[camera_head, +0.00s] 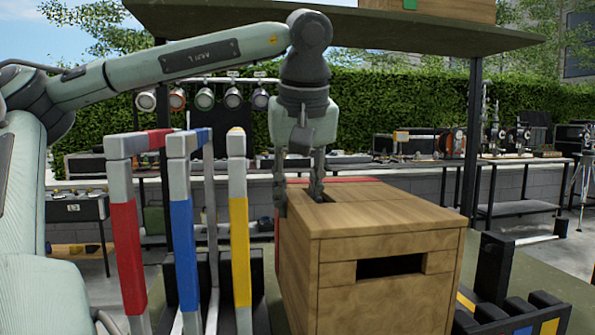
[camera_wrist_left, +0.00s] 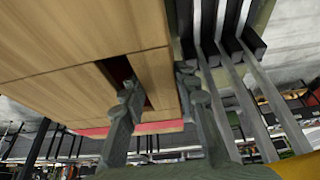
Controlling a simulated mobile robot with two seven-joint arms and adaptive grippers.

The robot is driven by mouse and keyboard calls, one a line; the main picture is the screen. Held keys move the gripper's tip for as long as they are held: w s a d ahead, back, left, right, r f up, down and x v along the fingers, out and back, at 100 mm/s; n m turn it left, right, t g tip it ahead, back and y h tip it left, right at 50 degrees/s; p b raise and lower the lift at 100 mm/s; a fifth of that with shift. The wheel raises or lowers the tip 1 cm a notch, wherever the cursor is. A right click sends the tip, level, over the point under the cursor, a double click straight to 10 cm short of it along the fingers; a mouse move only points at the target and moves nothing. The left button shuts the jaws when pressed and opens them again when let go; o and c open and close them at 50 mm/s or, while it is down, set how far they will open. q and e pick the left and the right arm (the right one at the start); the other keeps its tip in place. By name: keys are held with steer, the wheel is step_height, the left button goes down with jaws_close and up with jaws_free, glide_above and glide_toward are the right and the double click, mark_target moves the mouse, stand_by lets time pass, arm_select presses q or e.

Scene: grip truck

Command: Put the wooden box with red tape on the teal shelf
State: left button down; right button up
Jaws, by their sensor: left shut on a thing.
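The wooden box with red tape (camera_head: 390,245) stands upright in the head view, right of centre, with a dark handle slot in its front. A strip of its red tape (camera_head: 345,181) shows along the far top edge, and also in the left wrist view (camera_wrist_left: 95,132). My left gripper (camera_head: 300,194) is shut on the box's left top edge, one finger in the top slot and the other outside the left wall; the wrist view shows both fingers (camera_wrist_left: 160,90) around this wooden strip. My right gripper is out of view. I cannot pick out a clearly teal shelf.
A dark olive upper shelf (camera_head: 220,22) spans overhead and bears another wooden box (camera_head: 450,10) with green tape. Red, blue and yellow banded stands (camera_head: 182,220) rise close left of the box. Black stands (camera_head: 495,265) are at right, beside a bare olive surface (camera_head: 555,265).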

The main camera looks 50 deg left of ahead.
arm_select(q)
steer(key=shift+f, duration=2.3)
steer(key=c, duration=1.4)
jaws_free()
steer(key=shift+s+f, duration=0.1)
steer(key=shift+f, duration=0.15)
steer(key=shift+c, duration=0.2)
steer(key=shift+o, duration=1.4)
steer(key=shift+d, duration=0.1)
steer(key=shift+r, duration=0.1)
